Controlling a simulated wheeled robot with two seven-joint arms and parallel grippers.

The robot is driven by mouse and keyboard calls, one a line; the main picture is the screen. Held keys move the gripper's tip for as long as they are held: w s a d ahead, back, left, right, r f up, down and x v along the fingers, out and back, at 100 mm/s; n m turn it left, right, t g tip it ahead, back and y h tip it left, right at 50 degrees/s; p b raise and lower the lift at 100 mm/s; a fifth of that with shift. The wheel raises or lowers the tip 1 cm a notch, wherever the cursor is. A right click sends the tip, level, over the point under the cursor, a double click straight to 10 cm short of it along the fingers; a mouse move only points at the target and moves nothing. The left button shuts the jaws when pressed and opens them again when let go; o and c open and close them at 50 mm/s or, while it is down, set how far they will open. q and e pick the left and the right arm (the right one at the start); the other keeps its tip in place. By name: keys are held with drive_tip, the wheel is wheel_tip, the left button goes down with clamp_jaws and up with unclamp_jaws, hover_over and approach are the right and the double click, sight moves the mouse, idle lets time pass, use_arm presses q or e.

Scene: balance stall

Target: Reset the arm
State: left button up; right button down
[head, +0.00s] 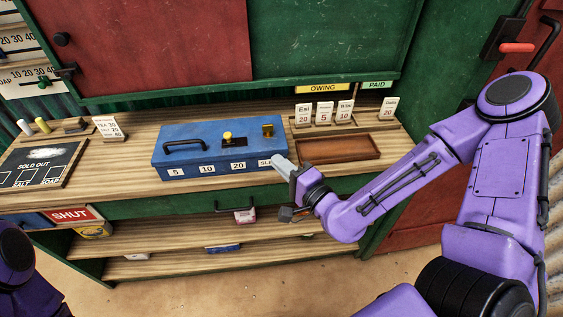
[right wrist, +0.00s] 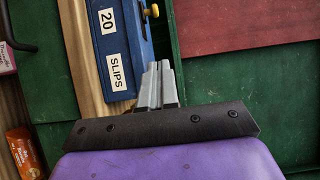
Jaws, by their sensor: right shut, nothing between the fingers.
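My right arm (head: 400,187) reaches in from the right in the head view. Its gripper (head: 281,164) is in front of the right end of the blue box (head: 195,147), close to the SLIPS label. In the right wrist view the gripper's grey fingers (right wrist: 159,85) are together with nothing between them, beside the box's end (right wrist: 113,50). I cannot tell whether they touch the box. A part of my left arm (head: 18,258) shows at the lower left of the head view; its gripper is out of frame.
A brown wooden tray (head: 340,158) lies right of the box, below several price cards (head: 325,112). A SOLD OUT board (head: 40,166) lies at the left. Shelves under the counter hold small packets (head: 244,216). A red-handled lever (head: 516,47) is at the upper right.

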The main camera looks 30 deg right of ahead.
drive_tip(key=shift+w+a, duration=0.1)
drive_tip(key=s+d+f+n+g+h, duration=0.2)
drive_tip(key=s+f+g, duration=0.2)
drive_tip(key=f, duration=0.5)
drive_tip(key=s+d+f+n+g+h, duration=0.2)
drive_tip(key=s+d+f+g, duration=0.15)
drive_tip(key=f, duration=0.55)
drive_tip(key=s+d+f+n+g+h, duration=0.1)
drive_tip(key=s+d+f+n+g, duration=0.1)
drive_tip(key=s+f, duration=0.3)
drive_tip(key=s+d+f+n+g+h, duration=0.1)
drive_tip(key=s+f+g, duration=0.4)
drive_tip(key=s, duration=0.7)
drive_tip(key=shift+s+d+f+n+h, duration=0.2)
drive_tip(key=shift+d+f+n+h, duration=0.25)
drive_tip(key=shift+n+h, duration=0.3)
